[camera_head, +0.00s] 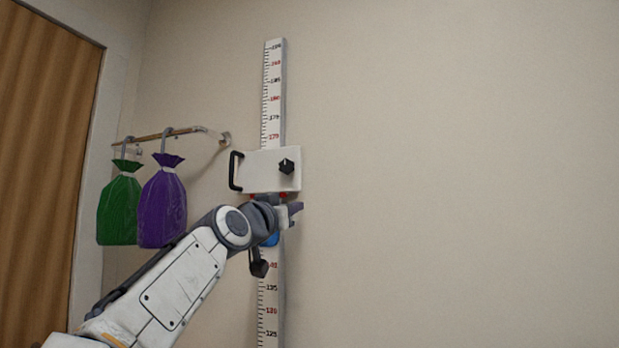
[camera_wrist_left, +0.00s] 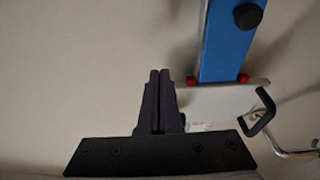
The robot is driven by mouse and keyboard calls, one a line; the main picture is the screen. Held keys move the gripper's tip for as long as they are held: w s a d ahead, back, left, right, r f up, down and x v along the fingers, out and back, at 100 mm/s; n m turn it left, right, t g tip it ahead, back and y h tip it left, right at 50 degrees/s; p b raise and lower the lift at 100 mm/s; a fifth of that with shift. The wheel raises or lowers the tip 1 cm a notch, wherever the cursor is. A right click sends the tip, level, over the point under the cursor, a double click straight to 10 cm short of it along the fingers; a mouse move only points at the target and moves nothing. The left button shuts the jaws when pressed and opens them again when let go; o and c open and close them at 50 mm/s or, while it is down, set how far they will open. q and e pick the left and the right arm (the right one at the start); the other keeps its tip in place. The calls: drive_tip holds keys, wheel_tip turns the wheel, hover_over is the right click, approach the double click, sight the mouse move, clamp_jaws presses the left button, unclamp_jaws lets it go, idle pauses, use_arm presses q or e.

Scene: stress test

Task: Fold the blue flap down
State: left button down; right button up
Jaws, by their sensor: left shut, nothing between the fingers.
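The blue flap (camera_wrist_left: 226,42) extends from the lower edge of the white plate (camera_head: 262,170), by red hinge ends (camera_wrist_left: 243,78). In the head view my arm hides most of it; a blue patch (camera_head: 271,240) shows below my wrist. A black knob (camera_wrist_left: 248,16) sits near its far end. I cannot tell the flap's exact angle. My left gripper (camera_head: 295,209) is shut and empty, just below the plate and right of the flap in the head view. In the wrist view its fingers (camera_wrist_left: 158,75) point beside the flap, with a gap between. My right gripper is out of view.
The plate rides on a white ruler (camera_head: 273,95) on the wall and has a black handle (camera_head: 236,171) and knob (camera_head: 286,166). Green (camera_head: 119,208) and purple (camera_head: 162,208) bags hang from a rail at left. The wall to the right is bare.

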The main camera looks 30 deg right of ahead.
use_arm(q)
drive_tip(key=s+r+p, duration=0.2)
drive_tip(key=r, duration=0.1)
drive_tip(key=shift+s, duration=0.1)
drive_tip(key=shift+s+d+f, duration=0.1)
drive_tip(key=shift+s+d, duration=0.25)
drive_tip(key=shift+d, duration=0.5)
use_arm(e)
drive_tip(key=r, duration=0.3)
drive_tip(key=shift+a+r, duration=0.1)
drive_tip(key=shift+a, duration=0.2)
use_arm(q)
drive_tip(key=shift+a, duration=0.1)
